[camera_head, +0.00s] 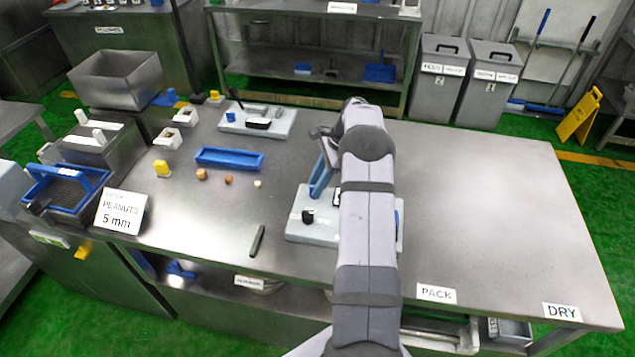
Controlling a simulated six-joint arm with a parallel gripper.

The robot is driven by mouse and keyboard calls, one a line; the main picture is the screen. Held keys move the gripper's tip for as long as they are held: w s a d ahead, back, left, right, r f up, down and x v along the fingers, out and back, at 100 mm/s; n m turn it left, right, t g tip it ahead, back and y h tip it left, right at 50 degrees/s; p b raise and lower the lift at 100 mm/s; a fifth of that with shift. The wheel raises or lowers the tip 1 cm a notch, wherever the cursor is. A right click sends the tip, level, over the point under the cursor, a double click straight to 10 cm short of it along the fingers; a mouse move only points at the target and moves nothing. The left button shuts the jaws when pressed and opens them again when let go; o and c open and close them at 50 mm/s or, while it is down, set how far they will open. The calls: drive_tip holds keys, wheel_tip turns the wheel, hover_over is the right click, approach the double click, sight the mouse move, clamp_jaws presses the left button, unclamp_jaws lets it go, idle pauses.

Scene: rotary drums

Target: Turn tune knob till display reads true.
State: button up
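A pale device base (311,232) stands mid-table, partly hidden behind my arm. A small black knob (308,216) sits at its left front, and a blue upright part (320,178) rises behind it. I cannot tell whether this black knob is the tune knob. A dark patch beside my arm could be a display, but no reading is visible. My gripper (322,133) is above and behind the device, apart from the black knob. Its fingers are too small and too edge-on to show whether they are open.
A blue tray (229,158), a dark pen-like tool (257,241) and several small nut-like pieces lie left of the device. A second pale device (270,125) stands behind. A peanuts 5 mm sign (121,211) is at the left front. The table's right side (490,210) is clear.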

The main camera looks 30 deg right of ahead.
drive_tip(key=b+v, duration=0.2)
drive_tip(key=v, duration=0.5)
drive_tip(key=shift+r+b, duration=0.15)
drive_tip(key=shift+b, duration=0.15)
idle(0.3)
drive_tip(key=s+a+r+n+g+h, duration=0.1)
drive_tip(key=s+a+n, duration=0.2)
drive_tip(key=a+n, duration=0.35)
drive_tip(key=s+a+r+n+g+h, duration=0.1)
drive_tip(key=s+a+n, duration=0.3)
drive_tip(key=a, duration=0.6)
drive_tip(key=s+a+f+n+h, duration=0.1)
drive_tip(key=s+a+n, duration=0.4)
drive_tip(key=s, duration=0.4)
drive_tip(key=s+a+f+n+h, duration=0.1)
drive_tip(key=s+a+f+n, duration=0.1)
drive_tip(key=s+a+n, duration=0.3)
drive_tip(key=s+n, duration=0.1)
drive_tip(key=s, duration=0.3)
drive_tip(key=shift+a+f+n, duration=0.35)
